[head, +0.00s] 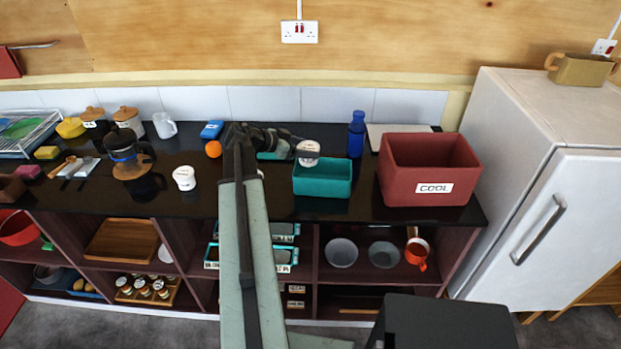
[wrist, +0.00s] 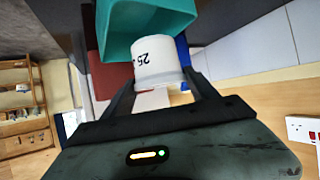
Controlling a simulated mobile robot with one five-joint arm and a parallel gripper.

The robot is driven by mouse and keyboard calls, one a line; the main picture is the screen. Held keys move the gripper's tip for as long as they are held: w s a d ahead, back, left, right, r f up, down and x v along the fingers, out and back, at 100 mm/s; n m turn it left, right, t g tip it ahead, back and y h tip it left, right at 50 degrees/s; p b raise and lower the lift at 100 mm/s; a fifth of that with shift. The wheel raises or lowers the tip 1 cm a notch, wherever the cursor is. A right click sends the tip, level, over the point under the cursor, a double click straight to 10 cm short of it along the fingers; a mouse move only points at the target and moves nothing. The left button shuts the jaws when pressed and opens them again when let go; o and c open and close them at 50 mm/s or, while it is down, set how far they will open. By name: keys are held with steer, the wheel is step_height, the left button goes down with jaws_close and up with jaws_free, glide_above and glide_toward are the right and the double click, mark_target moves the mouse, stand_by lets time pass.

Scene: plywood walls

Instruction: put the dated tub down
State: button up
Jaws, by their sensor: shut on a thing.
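The dated tub (wrist: 157,62) is white and carries dark print that reads like "25", upside down in the wrist view. My gripper (wrist: 162,84) is shut on it, one finger on each side. In the head view the tub (head: 308,147) is at the end of my gripper (head: 292,147), by the back left of the teal bin (head: 322,190). Whether it is above or behind the bin's rim is hard to tell. The teal bin (wrist: 130,25) is close beyond the tub in the wrist view. Another white tub (head: 184,178) stands on the counter at left.
A red box labelled COOL (head: 430,190) stands right of the teal bin, with a blue bottle (head: 357,135) behind. An orange (head: 213,149) and blue box (head: 211,130) lie left of my arm. Bare black counter (head: 225,195) shows near the front edge. A white fridge (head: 535,150) is at right.

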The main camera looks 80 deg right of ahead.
mark_target(305, 166)
step_height(305, 166, down, 8)
steer(key=b, duration=0.6)
steer(key=shift+r, duration=0.15)
steer(key=shift+s+r+p, duration=0.1)
steer(key=shift+r+p, duration=0.15)
steer(key=shift+p, duration=0.05)
steer(key=shift+f+b, duration=0.55)
steer(key=shift+b, duration=0.1)
steer(key=shift+a, duration=0.1)
